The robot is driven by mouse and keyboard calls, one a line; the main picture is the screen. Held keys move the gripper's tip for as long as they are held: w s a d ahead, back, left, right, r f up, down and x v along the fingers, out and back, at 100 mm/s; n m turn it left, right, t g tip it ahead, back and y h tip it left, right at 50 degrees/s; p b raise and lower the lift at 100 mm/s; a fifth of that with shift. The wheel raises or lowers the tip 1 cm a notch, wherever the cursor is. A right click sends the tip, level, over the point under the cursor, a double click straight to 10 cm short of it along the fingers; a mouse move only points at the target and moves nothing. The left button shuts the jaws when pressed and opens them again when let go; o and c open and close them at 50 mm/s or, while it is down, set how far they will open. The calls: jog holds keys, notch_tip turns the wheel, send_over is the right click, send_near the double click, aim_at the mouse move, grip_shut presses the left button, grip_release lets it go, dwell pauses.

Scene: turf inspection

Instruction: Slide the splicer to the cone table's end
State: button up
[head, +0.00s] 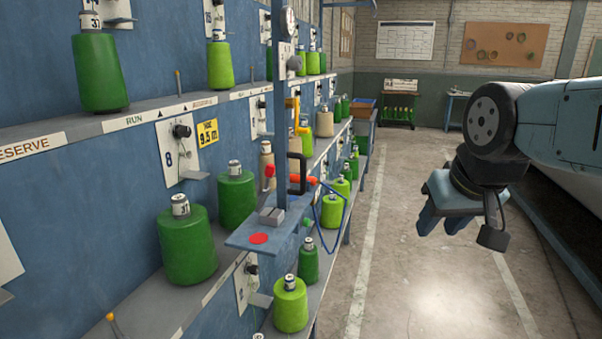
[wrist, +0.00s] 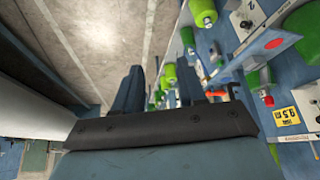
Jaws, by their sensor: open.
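What looks like the splicer is a carriage on a blue post (head: 280,110) in front of the yarn rack, with a round gauge at its top. It has a black handle (head: 297,173), a red-orange tool with a blue hose and a small blue plate (head: 245,237) bearing a grey block and red disc. The plate also shows in the wrist view (wrist: 252,57). A far stand with green cones (head: 398,107), likely the cone table, is at the aisle's end. My gripper (head: 446,217) is open and empty, right of the carriage and apart from it; its fingers show in the wrist view (wrist: 160,92).
The blue rack (head: 60,180) on the left holds green cones (head: 187,245) on several shelves, which jut toward the aisle. The concrete aisle floor (head: 400,260) is clear. A long machine (head: 560,190) borders the right, and a small blue table (head: 457,95) stands at the back.

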aim_at(303, 187)
jog(key=w+a+f+m+g+y, duration=0.4)
jog(key=w+a+m+y, duration=0.7)
jog(key=a+m, duration=0.1)
jog(key=w+d+f+m+t+y, duration=0.1)
jog(key=w+m+t+y, duration=0.1)
jog(key=w+m+t, duration=0.35)
jog(key=w+d+f+m+t+y, duration=0.1)
jog(key=w+d+m+t+y, duration=0.1)
jog(key=w+m, duration=0.7)
jog(key=w+a, duration=0.3)
jog(key=a, duration=0.1)
jog(key=w+a+n, duration=0.1)
jog(key=w+a, duration=0.1)
jog(key=a, duration=0.2)
jog(key=w+a+n, duration=0.1)
jog(key=w+a, duration=0.2)
jog(key=shift+w+a+r, duration=0.3)
jog(key=shift+a, duration=0.1)
grip_shut()
